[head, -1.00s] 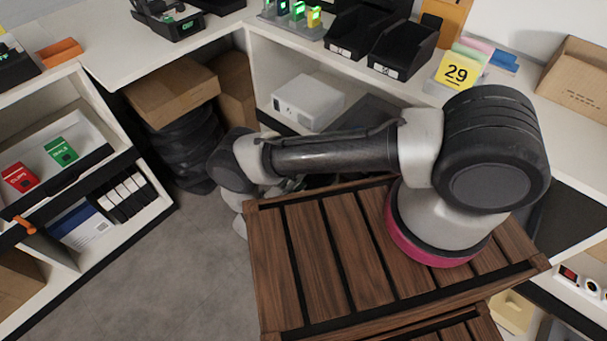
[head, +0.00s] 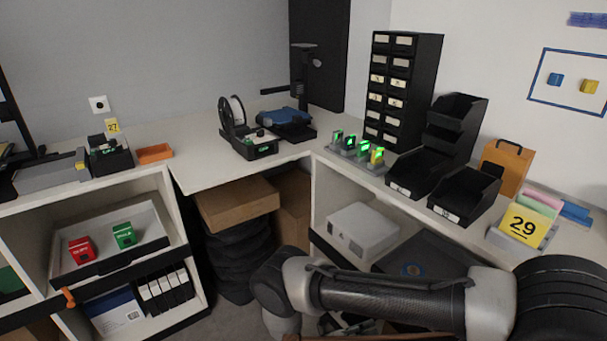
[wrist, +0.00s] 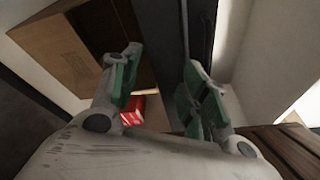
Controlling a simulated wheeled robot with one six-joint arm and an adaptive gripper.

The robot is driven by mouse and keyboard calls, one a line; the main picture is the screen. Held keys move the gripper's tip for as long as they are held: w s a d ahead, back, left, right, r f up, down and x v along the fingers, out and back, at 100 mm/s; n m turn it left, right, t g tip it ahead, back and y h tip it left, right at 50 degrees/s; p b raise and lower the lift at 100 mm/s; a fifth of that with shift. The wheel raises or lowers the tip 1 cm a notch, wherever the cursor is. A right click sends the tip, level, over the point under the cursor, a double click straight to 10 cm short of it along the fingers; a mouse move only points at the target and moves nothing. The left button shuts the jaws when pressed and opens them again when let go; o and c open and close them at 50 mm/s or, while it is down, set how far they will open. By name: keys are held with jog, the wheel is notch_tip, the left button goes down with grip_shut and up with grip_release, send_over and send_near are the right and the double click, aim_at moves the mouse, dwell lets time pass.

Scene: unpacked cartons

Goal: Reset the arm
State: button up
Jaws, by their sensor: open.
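My gripper (wrist: 158,95) shows in the wrist view with its two green-padded fingers spread apart. It is open and nothing sits between the pads. Beyond the left finger, low in the wrist view, is a small red item (wrist: 133,110), partly hidden by the finger. In the head view my arm is folded low across the bottom right, and the gripper itself is hidden or too small to tell there.
A cardboard carton (head: 237,203) stands on black tyre-like rings under the counter. A white box (head: 363,229) sits on the right shelf. Red (head: 81,250) and green (head: 124,235) boxes lie in the left tray.

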notch_tip(320, 180, up, 36)
jog(key=d+m+g+y, duration=0.1)
jog(key=m+g+y, duration=0.85)
jog(key=m, duration=1.35)
jog(key=s+d+r+m+t+y, duration=0.2)
jog(key=s+d+r+m, duration=0.2)
jog(key=r, duration=0.5)
jog(key=s+d+r+m+t+y, duration=0.2)
jog(key=s+d+r+m+t, duration=0.1)
jog(key=r, duration=0.6)
jog(key=s+d+r+m+t+y, duration=0.2)
jog(key=s+d+r+m, duration=0.2)
jog(key=s+d+r, duration=0.3)
notch_tip(320, 180, up, 3)
jog(key=shift+d+r+m+t, duration=0.1)
jog(key=shift+d+m+t, duration=0.3)
jog(key=shift+d, duration=0.5)
jog(key=shift+y, duration=0.25)
